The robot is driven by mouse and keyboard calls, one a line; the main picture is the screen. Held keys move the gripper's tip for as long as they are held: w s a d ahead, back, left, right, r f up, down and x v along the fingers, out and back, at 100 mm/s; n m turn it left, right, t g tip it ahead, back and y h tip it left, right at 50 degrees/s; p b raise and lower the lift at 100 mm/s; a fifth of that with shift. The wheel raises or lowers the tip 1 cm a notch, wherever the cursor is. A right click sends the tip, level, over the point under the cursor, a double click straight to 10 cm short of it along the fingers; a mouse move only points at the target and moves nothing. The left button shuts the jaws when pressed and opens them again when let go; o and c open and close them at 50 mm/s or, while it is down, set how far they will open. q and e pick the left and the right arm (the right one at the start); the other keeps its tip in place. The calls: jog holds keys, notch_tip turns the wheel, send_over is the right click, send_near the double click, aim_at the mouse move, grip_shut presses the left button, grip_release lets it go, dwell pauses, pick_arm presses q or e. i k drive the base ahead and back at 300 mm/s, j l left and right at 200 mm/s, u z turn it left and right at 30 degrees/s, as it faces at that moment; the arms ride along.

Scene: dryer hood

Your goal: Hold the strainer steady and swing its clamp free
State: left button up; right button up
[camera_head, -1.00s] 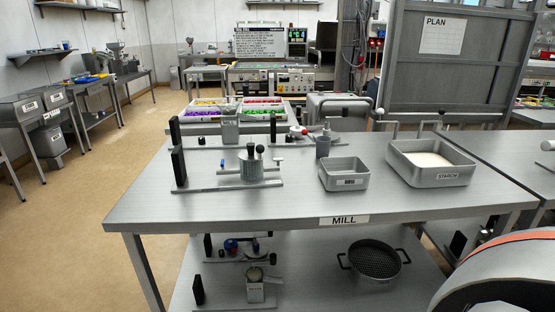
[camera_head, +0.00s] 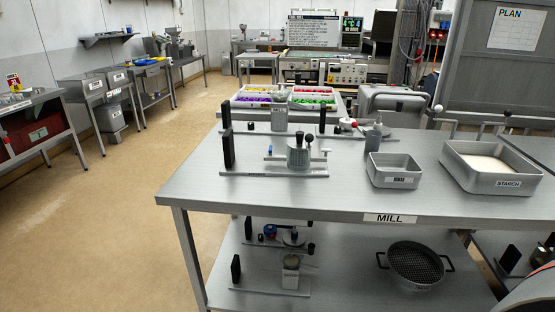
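No gripper of mine shows. I cannot tell for certain which thing is the strainer. A small grey cylinder (camera_head: 298,157) with black-knobbed levers stands on a flat base plate (camera_head: 250,174) at the front of the MILL table, beside a black upright block (camera_head: 228,149). Behind it, a grey container (camera_head: 279,119) stands near another black upright. A round, dark mesh-bottomed pan (camera_head: 415,264) with two side handles sits on the lower shelf. No clamp is clearly recognisable at this size.
The MILL table (camera_head: 200,194) also bears a small grey bin (camera_head: 394,170) and a larger STARCH tray (camera_head: 486,167) of pale powder. More fixtures (camera_head: 290,272) stand on the lower shelf. The floor (camera_head: 100,220) left of the table is clear.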

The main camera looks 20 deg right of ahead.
aim_at(309, 138)
jog(key=i+l+z, duration=0.1)
jog(key=i+z, duration=0.25)
jog(key=i, duration=0.2)
jog(key=i+z, duration=0.35)
jog(key=i, duration=0.2)
jog(key=i+j+z, duration=0.35)
jog(key=i, duration=0.2)
jog(key=k, duration=0.9)
jog(key=i, duration=0.6)
